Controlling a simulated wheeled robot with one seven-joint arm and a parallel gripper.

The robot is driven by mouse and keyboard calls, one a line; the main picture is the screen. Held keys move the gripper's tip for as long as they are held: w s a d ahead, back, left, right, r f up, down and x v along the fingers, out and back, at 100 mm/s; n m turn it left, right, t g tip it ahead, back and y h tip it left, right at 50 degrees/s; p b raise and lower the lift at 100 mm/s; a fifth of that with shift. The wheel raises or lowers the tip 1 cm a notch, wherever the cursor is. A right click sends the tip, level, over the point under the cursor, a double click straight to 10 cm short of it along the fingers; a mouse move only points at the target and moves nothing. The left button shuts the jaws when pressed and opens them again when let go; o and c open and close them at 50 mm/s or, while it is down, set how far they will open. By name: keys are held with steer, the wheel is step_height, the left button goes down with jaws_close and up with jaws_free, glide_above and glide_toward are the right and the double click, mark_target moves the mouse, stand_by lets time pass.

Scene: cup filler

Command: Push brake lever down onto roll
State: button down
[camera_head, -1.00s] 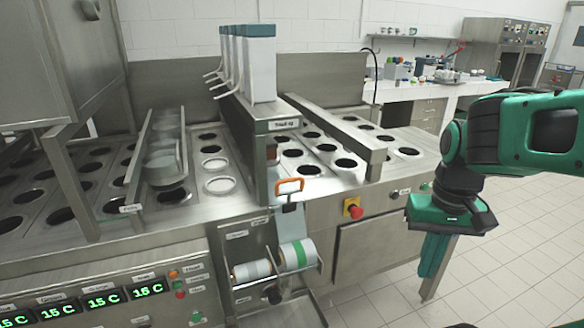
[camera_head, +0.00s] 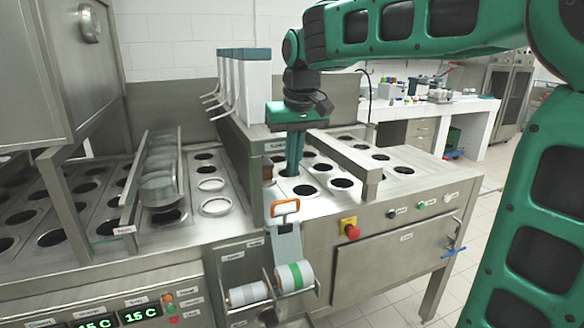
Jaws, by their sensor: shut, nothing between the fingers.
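The brake lever (camera_head: 285,208) has an orange handle and stands raised at the machine's front, above the film rolls. The roll (camera_head: 295,276) is white with a green band and sits on a holder below the lever, with a white roll (camera_head: 248,293) to its left. My gripper (camera_head: 292,172) points down above and behind the lever, over the machine's top near the round cup holes. Its fingers are shut with nothing between them, and it appears apart from the lever.
A red emergency button (camera_head: 350,231) on a yellow plate is right of the lever. White dispensers (camera_head: 243,85) stand left of my gripper. The floor to the right is open.

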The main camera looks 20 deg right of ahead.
steer(key=x, duration=0.7)
steer(key=shift+f, duration=0.35)
